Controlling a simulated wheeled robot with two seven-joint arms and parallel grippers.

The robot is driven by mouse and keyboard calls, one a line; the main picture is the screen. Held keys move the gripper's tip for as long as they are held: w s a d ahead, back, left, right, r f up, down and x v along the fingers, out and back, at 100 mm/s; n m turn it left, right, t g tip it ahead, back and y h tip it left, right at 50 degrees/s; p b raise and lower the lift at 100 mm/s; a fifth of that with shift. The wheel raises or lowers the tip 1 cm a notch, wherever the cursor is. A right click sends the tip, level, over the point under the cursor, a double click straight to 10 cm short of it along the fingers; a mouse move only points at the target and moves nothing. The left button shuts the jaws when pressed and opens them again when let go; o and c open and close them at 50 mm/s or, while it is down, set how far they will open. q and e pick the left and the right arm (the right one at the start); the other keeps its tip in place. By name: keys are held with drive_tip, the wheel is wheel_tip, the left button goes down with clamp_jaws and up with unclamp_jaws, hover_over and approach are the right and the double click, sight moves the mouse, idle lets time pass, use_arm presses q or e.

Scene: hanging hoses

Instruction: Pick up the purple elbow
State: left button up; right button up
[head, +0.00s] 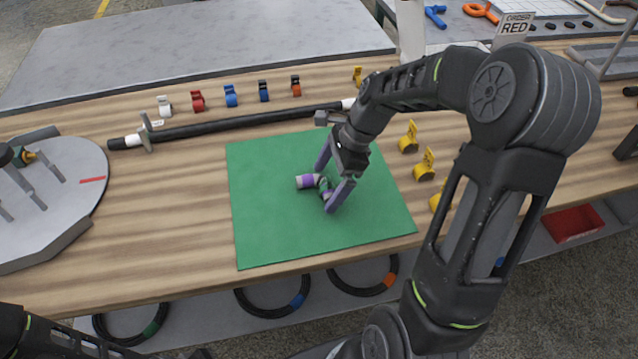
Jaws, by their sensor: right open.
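The purple elbow (306,182) lies on the green mat (275,235) on the wooden workbench. It is a short fitting with purple and whitish bands and a dark green part. My right gripper (333,188) is over the mat, with its two purple-grey fingers spread apart on either side of the elbow's right part. The fingers partly hide the elbow, and I cannot tell whether they touch it. Part of my left arm shows at the bottom left corner, but its gripper is out of view.
A black rod (245,122) lies behind the mat, with several small coloured clips in a row beyond it. Several yellow clips (424,165) stand right of the mat. A round grey plate (75,160) with tools is at left. Hoses hang below the bench's front edge.

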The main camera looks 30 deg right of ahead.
drive_tip(key=shift+c, duration=0.6)
drive_tip(key=c, duration=1.5)
wheel_tip(320, 180, up, 10)
drive_tip(key=shift+r, duration=0.1)
